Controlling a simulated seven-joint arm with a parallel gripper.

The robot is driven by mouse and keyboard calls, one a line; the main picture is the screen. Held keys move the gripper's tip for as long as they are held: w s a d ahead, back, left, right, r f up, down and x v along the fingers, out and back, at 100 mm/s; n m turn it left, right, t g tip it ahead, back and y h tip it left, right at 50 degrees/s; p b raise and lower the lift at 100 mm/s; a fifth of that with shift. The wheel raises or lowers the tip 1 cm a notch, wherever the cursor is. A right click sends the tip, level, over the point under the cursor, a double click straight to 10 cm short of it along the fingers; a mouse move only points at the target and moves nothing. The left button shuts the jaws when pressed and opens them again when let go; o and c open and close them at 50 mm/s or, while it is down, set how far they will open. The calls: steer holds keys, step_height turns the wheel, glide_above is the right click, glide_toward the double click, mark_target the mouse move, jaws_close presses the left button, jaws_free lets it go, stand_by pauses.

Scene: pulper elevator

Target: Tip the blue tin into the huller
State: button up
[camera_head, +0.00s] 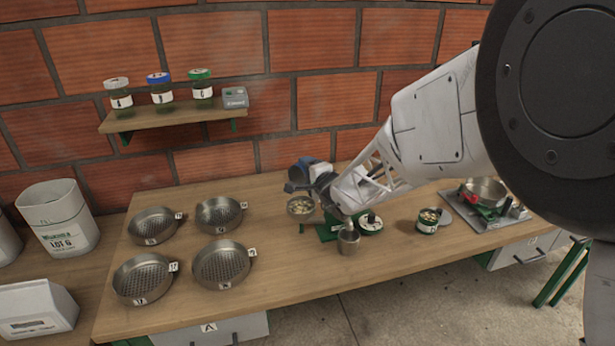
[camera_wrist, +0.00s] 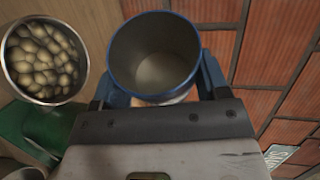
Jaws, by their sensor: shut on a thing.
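My gripper (camera_head: 318,180) is shut on the blue tin (camera_head: 322,168), one finger on either side of it. In the wrist view the tin (camera_wrist: 157,38) shows a blue rim, a grey inner wall and a pale bottom; I make out no separate beans inside. The huller's round metal hopper (camera_head: 300,206) is heaped with pale beans and stands just below and beside the tin. The hopper also shows at the left of the wrist view (camera_wrist: 42,60), apart from the tin. The huller's green base (camera_head: 327,232) is partly hidden by my arm.
A metal cup (camera_head: 348,241) stands in front of the huller. An open green-rimmed tin of beans (camera_head: 428,220) and a scale with a steel bowl (camera_head: 485,190) stand to the right. Several sieve pans (camera_head: 221,264) lie left. A wall shelf (camera_head: 170,118) holds jars. The front middle bench is clear.

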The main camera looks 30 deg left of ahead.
steer(key=shift+r, duration=0.15)
steer(key=shift+r+m+g, duration=0.1)
steer(key=shift+m+g, duration=0.2)
steer(key=shift+s+r+m+g+h, duration=0.1)
steer(key=shift+r+m+g+h, duration=0.2)
steer(key=shift+r+m+g, duration=0.7)
steer(key=shift+s+r+m+g, duration=0.1)
steer(key=shift+r+m+g, duration=0.15)
steer(key=shift+m, duration=0.4)
steer(key=shift+s+r+m+g, duration=0.1)
steer(key=shift+r+m+g, duration=0.15)
steer(key=shift+m, duration=0.4)
steer(key=shift+s+r+m+g, duration=0.25)
steer(key=shift+r+m+g, duration=0.35)
steer(key=shift+r+m, duration=0.15)
steer(key=shift+s+a+r+m+g, duration=0.1)
steer(key=shift+s+r+m+g, duration=0.15)
steer(key=shift+r+m+g, duration=0.45)
steer(key=shift+s+a+r+m+g, duration=0.1)
steer(key=shift+s+r+m+g, duration=0.15)
steer(key=shift+r+m+g, duration=0.35)
steer(key=shift+f, duration=0.1)
